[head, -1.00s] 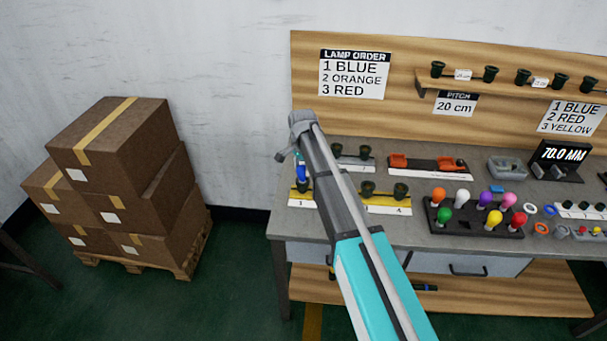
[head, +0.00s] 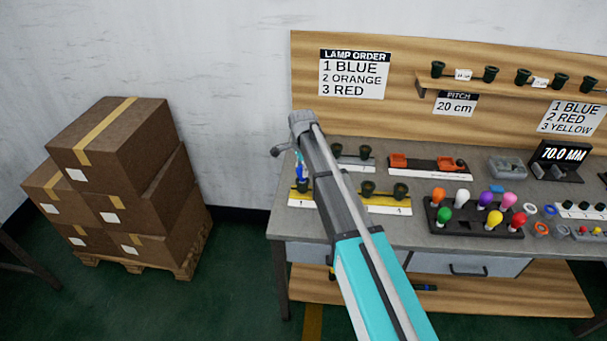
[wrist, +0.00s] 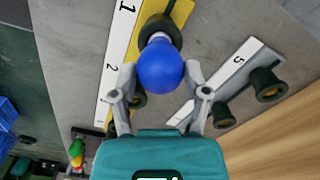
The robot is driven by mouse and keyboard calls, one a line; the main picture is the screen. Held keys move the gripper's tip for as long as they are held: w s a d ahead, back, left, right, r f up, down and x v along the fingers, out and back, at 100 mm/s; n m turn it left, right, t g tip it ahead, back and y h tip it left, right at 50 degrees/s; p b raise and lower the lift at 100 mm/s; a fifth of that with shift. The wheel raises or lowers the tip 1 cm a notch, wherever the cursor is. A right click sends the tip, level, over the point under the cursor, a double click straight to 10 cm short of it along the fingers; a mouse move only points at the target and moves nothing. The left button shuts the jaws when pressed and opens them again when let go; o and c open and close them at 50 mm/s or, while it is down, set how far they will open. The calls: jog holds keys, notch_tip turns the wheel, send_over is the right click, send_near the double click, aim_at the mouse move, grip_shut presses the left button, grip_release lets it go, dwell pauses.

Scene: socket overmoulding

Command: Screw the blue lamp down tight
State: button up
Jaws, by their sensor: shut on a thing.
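The blue lamp (wrist: 161,66) is a round bulb with a white neck. In the wrist view its neck points into a dark socket (wrist: 153,27) on the yellow strip (wrist: 182,12), beside the number 1. How deep the neck sits is hidden by the bulb. My gripper (wrist: 160,72) is shut on the bulb, one finger on each side. In the head view a little of the blue lamp (head: 299,171) shows above its socket (head: 302,186) at the left end of the strip; my arm covers much of the rest.
More sockets (head: 368,188) stand along the yellow strip to the right. A second strip with sockets (wrist: 269,84) lies close by. A dark tray (head: 477,229) of coloured lamps is farther right. Boxes (head: 110,135) stand on a pallet at left, clear of the bench.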

jog(key=shift+m, duration=2.3)
jog(key=o, duration=1.1)
jog(key=shift+c, duration=0.2)
jog(key=shift+n, duration=2.4)
